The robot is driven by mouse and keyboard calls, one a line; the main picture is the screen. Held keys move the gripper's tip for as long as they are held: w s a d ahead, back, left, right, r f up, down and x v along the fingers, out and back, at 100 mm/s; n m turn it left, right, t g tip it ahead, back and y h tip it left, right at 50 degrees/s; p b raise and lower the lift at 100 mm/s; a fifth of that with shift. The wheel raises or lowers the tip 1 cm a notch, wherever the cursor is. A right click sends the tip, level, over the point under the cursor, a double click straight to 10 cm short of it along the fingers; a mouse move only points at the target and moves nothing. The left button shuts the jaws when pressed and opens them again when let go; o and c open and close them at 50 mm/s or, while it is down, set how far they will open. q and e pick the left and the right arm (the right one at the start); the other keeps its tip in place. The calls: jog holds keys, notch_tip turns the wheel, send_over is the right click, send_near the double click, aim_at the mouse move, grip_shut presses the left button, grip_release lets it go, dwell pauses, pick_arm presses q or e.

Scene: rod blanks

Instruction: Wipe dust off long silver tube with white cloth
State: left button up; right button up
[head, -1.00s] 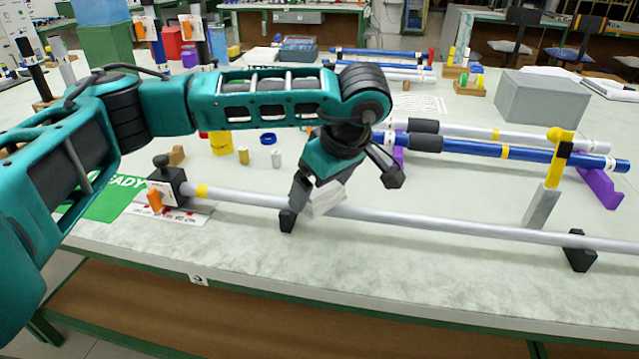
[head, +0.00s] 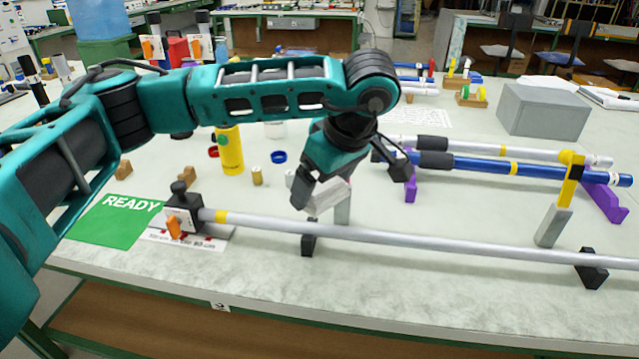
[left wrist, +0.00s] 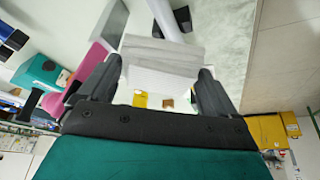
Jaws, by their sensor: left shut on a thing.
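The long silver tube (head: 420,239) lies level across the front of the table, with a yellow band near its left end. Its left end meets a black clamp block (head: 183,211), and black supports (head: 309,240) hold it up. The tube runs out of the right edge of the head view. My left gripper (head: 350,188) is shut on the folded white cloth (head: 327,198), which appears just above the tube with a small gap. In the left wrist view the cloth (left wrist: 160,62) sits between both fingers. Dust on the tube cannot be made out. My right gripper is not in view.
Behind the tube, blue and white tubes (head: 500,167) lie on purple stands (head: 604,200). A grey box (head: 542,110) stands at the back right. A green READY mat (head: 115,222) lies left of the clamp, and a yellow bottle (head: 230,150) stands behind it.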

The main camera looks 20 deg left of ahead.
pick_arm(q)
jog(key=shift+r+p, duration=0.55)
jog(key=shift+r, duration=0.6)
